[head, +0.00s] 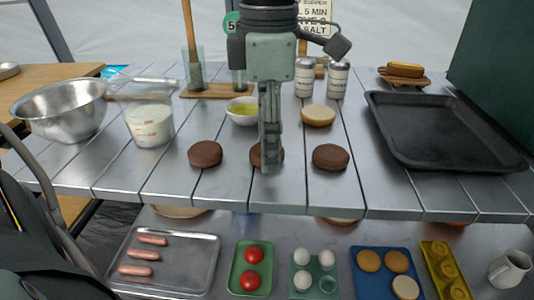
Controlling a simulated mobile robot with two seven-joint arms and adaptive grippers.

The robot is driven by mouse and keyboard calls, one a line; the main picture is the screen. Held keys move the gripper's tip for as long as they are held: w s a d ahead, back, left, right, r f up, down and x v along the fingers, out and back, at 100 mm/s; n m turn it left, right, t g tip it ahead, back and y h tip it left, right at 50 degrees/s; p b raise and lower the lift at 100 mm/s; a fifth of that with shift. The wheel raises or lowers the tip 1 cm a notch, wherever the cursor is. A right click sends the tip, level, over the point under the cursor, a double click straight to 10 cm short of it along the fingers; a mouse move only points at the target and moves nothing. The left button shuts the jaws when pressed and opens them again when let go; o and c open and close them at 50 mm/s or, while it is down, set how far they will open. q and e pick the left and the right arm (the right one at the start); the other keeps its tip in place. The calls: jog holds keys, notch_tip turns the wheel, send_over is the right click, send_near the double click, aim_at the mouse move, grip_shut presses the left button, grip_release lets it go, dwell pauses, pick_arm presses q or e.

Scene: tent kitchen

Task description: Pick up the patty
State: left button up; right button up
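Three dark brown round patties lie in a row near the front of the grey slatted table: a left patty (205,154), a middle patty (279,155) and a right patty (330,157). One gripper (268,165) of mine points straight down at the middle patty. Its fingers are seen edge-on and cover the centre of that patty, so I cannot tell whether they are open or touch it. The arm behind it is out of frame, so I cannot tell which arm it is. Only one gripper is in view.
A bun half (318,116), a small bowl (243,111) and shakers (338,80) stand behind the patties. A measuring jug (150,125) and steel bowl (60,110) are left, a black tray (440,130) right. A lower shelf holds sausages (140,270), tomatoes (251,281) and eggs (302,282).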

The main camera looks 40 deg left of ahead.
pick_arm(q)
jog(key=shift+f, duration=0.45)
pick_arm(e)
jog(key=shift+w+a+r, duration=0.1)
jog(key=shift+a+r, duration=0.05)
jog(key=shift+r, duration=0.05)
pick_arm(q)
jog(key=shift+c, duration=0.4)
jog(key=c, duration=1.1)
jog(key=shift+r, duration=0.15)
jog(key=shift+c, duration=0.2)
